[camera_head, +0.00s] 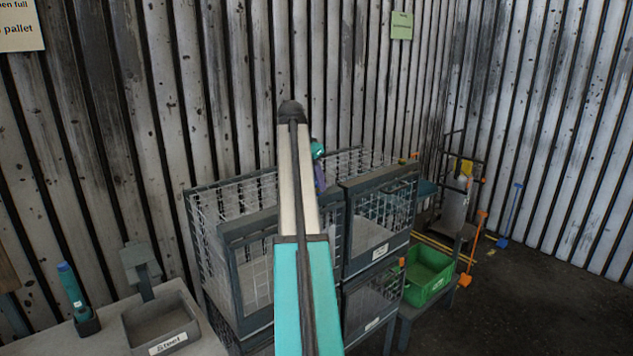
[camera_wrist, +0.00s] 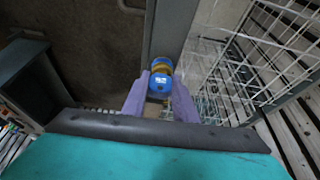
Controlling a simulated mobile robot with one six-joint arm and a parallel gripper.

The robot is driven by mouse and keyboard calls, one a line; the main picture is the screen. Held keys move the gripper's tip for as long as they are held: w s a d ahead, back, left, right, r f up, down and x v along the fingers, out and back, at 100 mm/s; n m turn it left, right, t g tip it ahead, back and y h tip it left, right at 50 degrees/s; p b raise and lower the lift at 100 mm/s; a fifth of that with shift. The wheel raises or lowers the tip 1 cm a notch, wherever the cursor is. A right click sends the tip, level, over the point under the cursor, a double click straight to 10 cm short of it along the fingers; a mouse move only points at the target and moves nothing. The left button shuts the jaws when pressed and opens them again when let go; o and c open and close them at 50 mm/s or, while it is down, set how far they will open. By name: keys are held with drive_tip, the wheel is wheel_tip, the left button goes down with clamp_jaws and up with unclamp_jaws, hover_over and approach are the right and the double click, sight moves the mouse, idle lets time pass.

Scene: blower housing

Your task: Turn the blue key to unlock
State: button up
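The blue key (camera_wrist: 160,82) shows in the wrist view, with a brass-yellow part (camera_wrist: 163,68) at its far end. It sits at a dark grey frame post of a wire-mesh cage. My gripper (camera_wrist: 161,84) has two purple fingers, one on each side of the key. The fingertips are very close to the key's sides; whether they press on it I cannot tell. In the head view my arm hides the key and most of my gripper; a little purple (camera_head: 320,177) shows right of the arm at the cage.
Wire-mesh cages (camera_head: 232,240) with dark frames stand along the corrugated wall. A green bin (camera_head: 428,275) is to their right. A grey "Steel" tray (camera_head: 162,325) and a teal-handled tool (camera_head: 72,290) are on a bench at left.

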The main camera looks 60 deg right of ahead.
drive_tip(key=o, duration=0.5)
drive_tip(key=shift+b+v, duration=2.55)
drive_tip(key=shift+v, duration=4.35)
drive_tip(key=shift+a, duration=0.1)
